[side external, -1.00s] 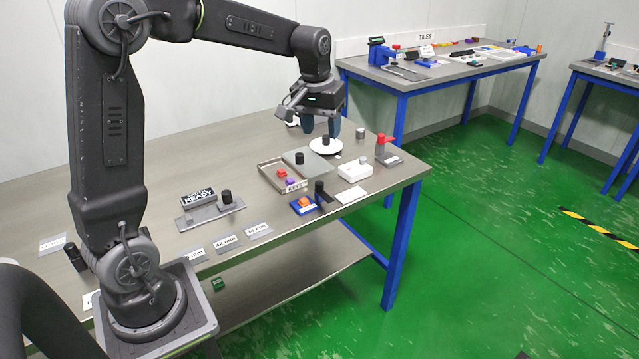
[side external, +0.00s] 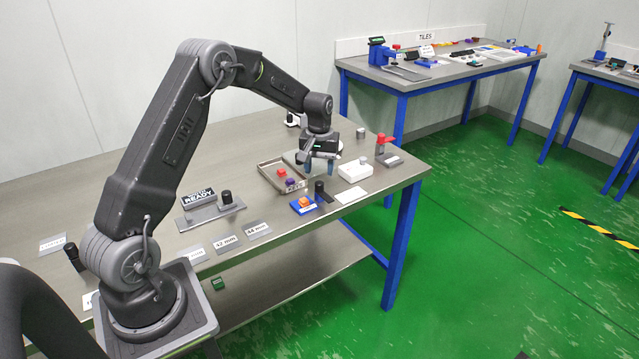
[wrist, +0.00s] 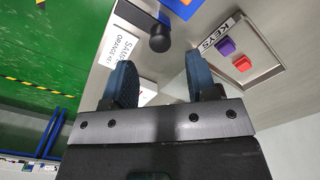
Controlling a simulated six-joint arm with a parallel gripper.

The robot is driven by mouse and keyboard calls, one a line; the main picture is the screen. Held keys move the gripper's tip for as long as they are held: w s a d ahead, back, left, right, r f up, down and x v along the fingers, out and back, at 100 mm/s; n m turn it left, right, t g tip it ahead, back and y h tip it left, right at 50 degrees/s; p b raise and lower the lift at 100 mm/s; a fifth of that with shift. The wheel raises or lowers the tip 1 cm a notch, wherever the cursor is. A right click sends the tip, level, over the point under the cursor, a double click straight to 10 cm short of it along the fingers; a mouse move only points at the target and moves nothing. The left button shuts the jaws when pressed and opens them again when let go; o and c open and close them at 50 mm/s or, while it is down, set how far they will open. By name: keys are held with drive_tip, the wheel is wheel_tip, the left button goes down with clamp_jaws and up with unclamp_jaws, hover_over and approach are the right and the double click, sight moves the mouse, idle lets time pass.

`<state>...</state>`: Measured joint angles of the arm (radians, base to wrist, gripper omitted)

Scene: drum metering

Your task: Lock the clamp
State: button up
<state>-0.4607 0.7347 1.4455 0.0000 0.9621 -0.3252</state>
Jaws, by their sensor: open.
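My gripper (side external: 318,170) is open and empty, pointing down over the work table. Its two dark blue fingers also show apart in the wrist view (wrist: 160,62). The likely clamp is a dark lever with a black knob (side external: 320,188) beside a small blue block (side external: 295,208) with an orange piece (side external: 305,202) on it. In the wrist view the black knob (wrist: 160,40) is just beyond the fingertips, roughly between them, and is not touched. I cannot tell whether the clamp is locked.
A KEYS tray (side external: 264,174) with red and purple pieces lies left of the gripper. A white box (side external: 354,171), a white sample card (side external: 351,195) and a red-handled device (side external: 385,144) are to the right.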

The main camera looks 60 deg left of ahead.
sight(319, 183)
drive_tip(key=shift+f, duration=2.75)
drive_tip(key=shift+c, duration=0.3)
drive_tip(key=c, duration=0.9)
drive_tip(key=shift+o, duration=0.2)
